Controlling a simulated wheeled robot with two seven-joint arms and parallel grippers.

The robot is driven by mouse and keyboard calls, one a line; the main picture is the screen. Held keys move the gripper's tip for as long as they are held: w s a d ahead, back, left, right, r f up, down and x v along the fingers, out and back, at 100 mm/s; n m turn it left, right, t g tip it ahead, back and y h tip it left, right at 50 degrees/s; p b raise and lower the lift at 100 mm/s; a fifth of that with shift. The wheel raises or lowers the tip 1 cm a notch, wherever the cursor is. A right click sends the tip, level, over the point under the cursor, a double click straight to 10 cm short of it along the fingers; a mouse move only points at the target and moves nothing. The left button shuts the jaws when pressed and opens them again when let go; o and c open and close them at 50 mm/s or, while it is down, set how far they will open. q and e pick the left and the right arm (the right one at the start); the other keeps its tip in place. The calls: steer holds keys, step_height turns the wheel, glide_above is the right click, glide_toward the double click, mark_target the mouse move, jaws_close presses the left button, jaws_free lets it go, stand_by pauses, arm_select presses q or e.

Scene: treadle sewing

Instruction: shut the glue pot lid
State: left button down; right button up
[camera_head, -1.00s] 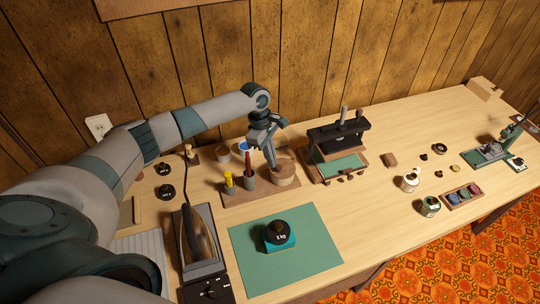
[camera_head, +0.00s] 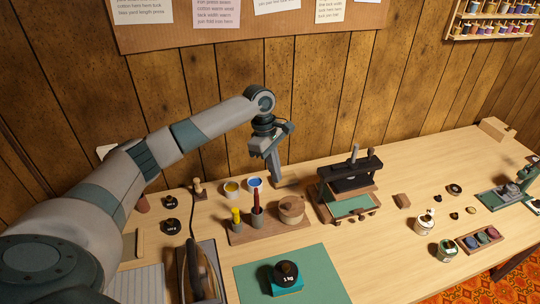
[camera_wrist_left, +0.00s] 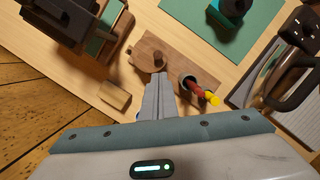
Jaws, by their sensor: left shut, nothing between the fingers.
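A round wooden pot with a small knob on top (camera_head: 291,208), which I take as the glue pot, stands at the right end of a brown board (camera_head: 242,230). Its lid looks down on it, though I cannot tell whether it sits fully flush. It also shows in the left wrist view (camera_wrist_left: 147,52), just beyond my fingertips. My left gripper (camera_head: 277,180) is shut and empty, pointing down behind the pot and apart from it in the head view. In the wrist view its fingers (camera_wrist_left: 158,80) are together. My right gripper is out of view.
Holders with yellow and red handles (camera_head: 257,213) stand left of the pot. Yellow and blue cups (camera_head: 254,184) are behind them. A small wooden block (camera_wrist_left: 115,95) lies near my fingers. A black press (camera_head: 350,180) stands to the right, a green mat (camera_head: 325,275) in front.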

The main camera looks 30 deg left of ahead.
arm_select(q)
steer(key=b+v, duration=0.1)
steer(key=v, duration=0.6)
steer(key=shift+a+r, duration=0.15)
steer(key=shift+r, duration=0.1)
